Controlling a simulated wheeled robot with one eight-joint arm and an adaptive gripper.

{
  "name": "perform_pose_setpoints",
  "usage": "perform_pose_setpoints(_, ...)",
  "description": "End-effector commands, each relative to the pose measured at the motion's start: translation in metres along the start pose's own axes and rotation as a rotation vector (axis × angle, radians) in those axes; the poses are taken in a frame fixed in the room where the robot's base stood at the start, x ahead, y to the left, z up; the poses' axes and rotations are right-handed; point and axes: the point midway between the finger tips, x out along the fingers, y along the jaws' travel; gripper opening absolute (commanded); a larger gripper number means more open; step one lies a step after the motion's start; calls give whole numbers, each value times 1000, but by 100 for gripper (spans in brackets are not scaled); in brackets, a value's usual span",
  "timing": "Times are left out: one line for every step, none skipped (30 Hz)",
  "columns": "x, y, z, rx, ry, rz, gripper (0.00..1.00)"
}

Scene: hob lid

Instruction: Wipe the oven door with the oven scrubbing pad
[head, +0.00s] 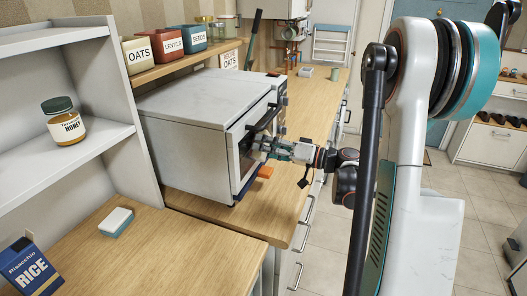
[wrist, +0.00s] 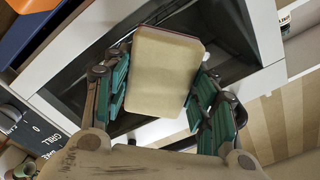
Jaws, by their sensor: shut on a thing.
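The oven (head: 200,105) is a white box on the wooden counter, and its door (head: 243,172) with a dark window faces right in the head view. My gripper (head: 265,147) is at the front of the door. In the wrist view, my gripper (wrist: 165,90) is shut on a beige rectangular pad (wrist: 165,72), with the green-lined fingers on either side of it. Behind the pad are the dark glass and pale frame of the oven door (wrist: 262,82). I cannot tell whether the pad touches the door. The pad is not clearly seen in the head view.
An orange and blue item (head: 264,172) lies by the oven's front, near my gripper. A white and blue sponge (head: 117,221) lies on the near counter, left of the oven. Canisters (head: 167,44) stand on the shelf behind. The floor (head: 330,235) right of the counter is clear.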

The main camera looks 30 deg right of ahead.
Motion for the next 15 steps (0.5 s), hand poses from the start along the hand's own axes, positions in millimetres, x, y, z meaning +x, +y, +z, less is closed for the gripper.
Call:
perform_pose_setpoints(0,3,-3,0,0,0,33)
perform_pose_setpoints(0,4,-4,0,0,0,33)
perform_pose_setpoints(0,5,-5,0,0,0,33)
perform_pose_setpoints(0,6,-6,0,0,0,33)
perform_pose_setpoints(0,6,-6,0,0,0,33)
perform_pose_setpoints(0,7,-7,0,0,0,33)
perform_pose_setpoints(0,7,-7,0,0,0,33)
perform_pose_setpoints(0,8,-8,0,0,0,33)
perform_pose_setpoints(0,9,-9,0,0,0,33)
perform_pose_setpoints(0,11,-10,0,0,0,33)
perform_pose_setpoints(0,12,-12,0,0,0,33)
perform_pose_setpoints(1,14,-14,0,0,0,33)
perform_pose_setpoints(1,16,-16,0,0,0,33)
perform_pose_setpoints(1,18,-17,0,0,0,33)
perform_pose_setpoints(1,20,-20,0,0,0,33)
